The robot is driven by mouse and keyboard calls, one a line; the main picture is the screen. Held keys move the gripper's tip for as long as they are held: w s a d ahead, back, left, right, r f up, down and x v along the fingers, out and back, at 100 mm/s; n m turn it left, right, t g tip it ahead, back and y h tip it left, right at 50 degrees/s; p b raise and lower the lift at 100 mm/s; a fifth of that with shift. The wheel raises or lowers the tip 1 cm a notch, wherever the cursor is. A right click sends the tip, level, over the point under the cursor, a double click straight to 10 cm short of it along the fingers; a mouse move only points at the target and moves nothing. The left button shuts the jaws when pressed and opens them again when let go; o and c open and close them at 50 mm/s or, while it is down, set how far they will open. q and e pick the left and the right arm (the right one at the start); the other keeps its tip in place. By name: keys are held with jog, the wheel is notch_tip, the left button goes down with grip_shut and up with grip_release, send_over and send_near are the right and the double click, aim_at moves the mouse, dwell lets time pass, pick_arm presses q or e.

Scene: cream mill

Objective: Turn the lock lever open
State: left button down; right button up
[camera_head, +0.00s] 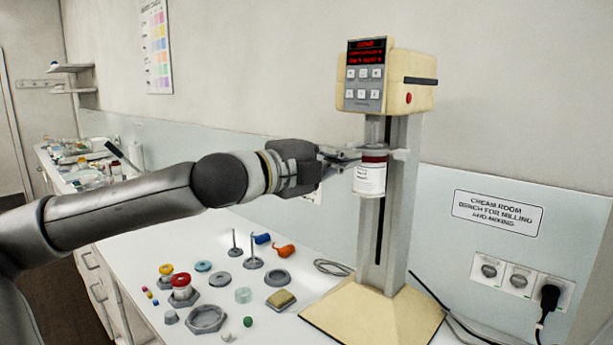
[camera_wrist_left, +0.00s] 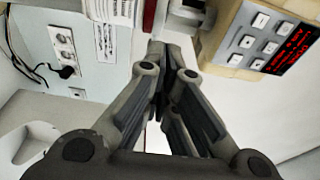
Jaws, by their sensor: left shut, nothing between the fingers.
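The mixer (camera_head: 425,80) is a cream-coloured machine with a lit red display, on a grey column. A white-labelled jar (camera_head: 370,180) with a dark red band hangs below its head in a grey holder (camera_head: 400,154). I cannot pick out the lock lever clearly; the part by the holder is small and partly behind my fingers. My left gripper (camera_head: 345,157) is shut and empty, with its fingertips close to the left side of the holder and jar top. I cannot tell whether they touch. The left wrist view shows the fingers (camera_wrist_left: 165,62) together, beside the jar (camera_wrist_left: 114,11). My right gripper is out of view.
The white bench below holds several small parts, including a red-topped piece (camera_head: 181,281), a grey hexagonal ring (camera_head: 206,319) and an orange piece (camera_head: 285,251). The mixer's base plate (camera_head: 375,318) stands to the right. Wall sockets (camera_head: 520,279) with a black cable are farther right.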

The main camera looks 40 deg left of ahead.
pick_arm(q)
jog(key=s+a+b, duration=0.2)
jog(key=s+a, duration=0.2)
jog(key=shift+s+r, duration=0.15)
jog(key=shift+s, duration=0.25)
dwell(0.7)
